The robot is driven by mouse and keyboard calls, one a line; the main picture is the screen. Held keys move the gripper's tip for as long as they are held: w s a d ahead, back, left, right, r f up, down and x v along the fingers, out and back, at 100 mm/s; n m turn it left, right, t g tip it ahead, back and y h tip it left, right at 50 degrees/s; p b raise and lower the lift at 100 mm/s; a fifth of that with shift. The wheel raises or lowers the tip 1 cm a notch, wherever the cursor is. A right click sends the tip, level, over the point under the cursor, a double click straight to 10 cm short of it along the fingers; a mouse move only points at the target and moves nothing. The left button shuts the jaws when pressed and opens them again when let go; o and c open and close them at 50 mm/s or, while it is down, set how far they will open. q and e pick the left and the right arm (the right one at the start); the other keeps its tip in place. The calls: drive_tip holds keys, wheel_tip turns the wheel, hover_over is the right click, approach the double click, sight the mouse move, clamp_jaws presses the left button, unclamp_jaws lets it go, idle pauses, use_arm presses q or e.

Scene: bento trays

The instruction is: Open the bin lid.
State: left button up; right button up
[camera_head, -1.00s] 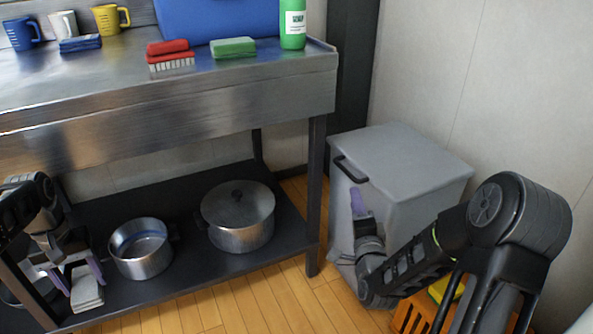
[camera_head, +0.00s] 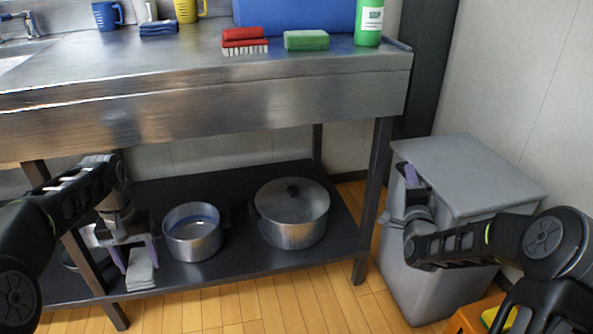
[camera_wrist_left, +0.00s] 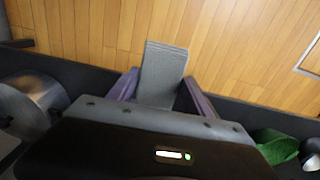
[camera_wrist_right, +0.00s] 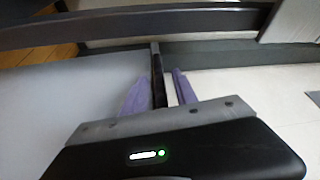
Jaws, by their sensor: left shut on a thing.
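The grey bin (camera_head: 420,285) stands right of the steel table, with its lid (camera_head: 465,175) lying flat and closed. A dark handle at the lid's front left edge is mostly hidden by my right gripper (camera_head: 409,172) in the head view. In the right wrist view the handle (camera_wrist_right: 157,75) shows as a dark bar between the purple fingers of my right gripper (camera_wrist_right: 162,92), which are a little apart. My left gripper (camera_head: 133,250) is shut on a folded grey cloth (camera_head: 141,272) beside the lower shelf, also seen in the left wrist view (camera_wrist_left: 163,75).
A lidded pot (camera_head: 292,225) and an open pot (camera_head: 193,240) stand on the dark lower shelf. An orange crate (camera_head: 470,318) with a yellow item sits on the floor before the bin. A table leg (camera_head: 372,205) stands just left of the bin.

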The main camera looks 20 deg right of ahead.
drive_tip(key=shift+c, duration=0.4)
clamp_jaws()
idle(1.0)
